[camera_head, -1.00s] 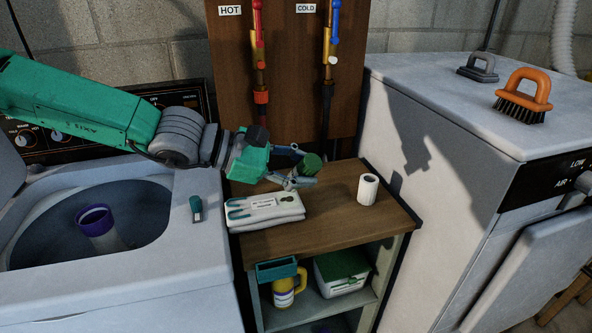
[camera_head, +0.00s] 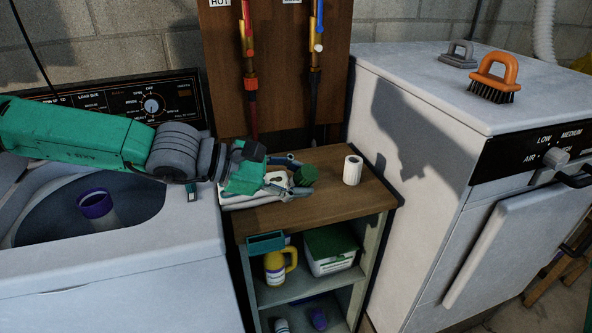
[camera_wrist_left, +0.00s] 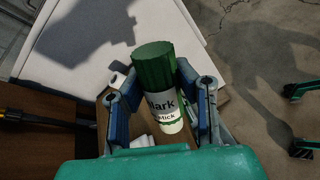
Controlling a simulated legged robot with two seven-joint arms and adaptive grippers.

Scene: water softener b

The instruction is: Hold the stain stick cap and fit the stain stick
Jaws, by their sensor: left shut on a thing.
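The stain stick (camera_wrist_left: 160,100) is a cylinder with a dark green ribbed top, a grey and white label ending in "stick", and green at its lower end. My left gripper (camera_head: 290,182) is shut on it, one blue-grey finger on each side in the left wrist view (camera_wrist_left: 158,105). In the head view the stick's dark green end (camera_head: 305,175) shows at the fingertips, over the wooden shelf top (camera_head: 310,212). I cannot tell whether the green ribbed top is a separate cap. My right gripper is in neither view.
A white hollow cylinder (camera_head: 352,171) stands right of the gripper. A white pack (camera_head: 236,203) lies partly hidden under it. The shelf's front right is clear.

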